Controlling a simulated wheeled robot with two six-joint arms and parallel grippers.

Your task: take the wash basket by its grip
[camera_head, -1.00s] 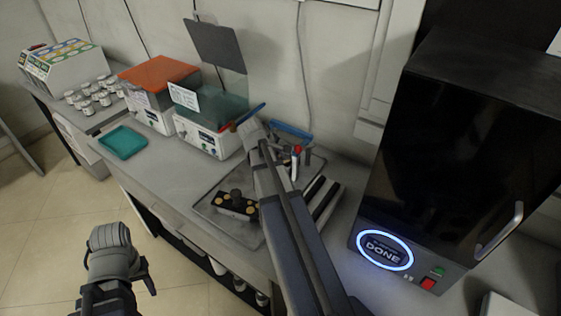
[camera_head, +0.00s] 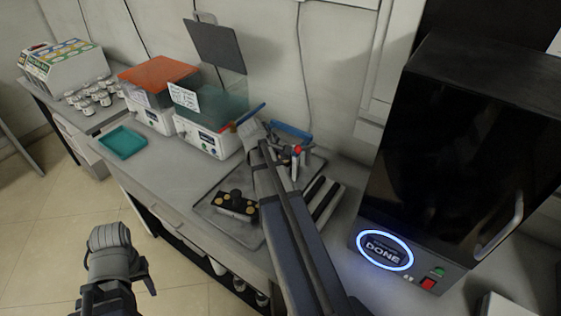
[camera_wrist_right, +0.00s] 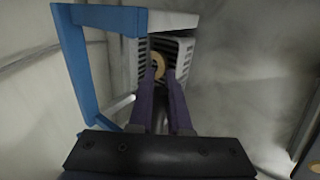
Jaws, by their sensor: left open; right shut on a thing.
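The wash basket (camera_wrist_right: 187,48) is a small grey slotted box in the right wrist view. A tan ring-like grip (camera_wrist_right: 158,64) shows at its near side. My right gripper (camera_wrist_right: 165,80) is shut on this grip, its two dark fingers either side of it. The basket's lower part is hidden behind the fingers. In the head view, my right arm reaches over the bench and hides much of that spot. My left gripper (camera_head: 147,281) is at the lower left, away from the bench, open and empty; its fingers are only partly visible.
A blue frame (camera_wrist_right: 88,78) stands close left of the basket; its top bar shows in the head view (camera_head: 291,131). A tray (camera_head: 211,215) bears a black block (camera_head: 236,204). Right is a black oven-like machine (camera_head: 460,150) with a lit "DONE" ring. A teal tray (camera_head: 122,143) lies left.

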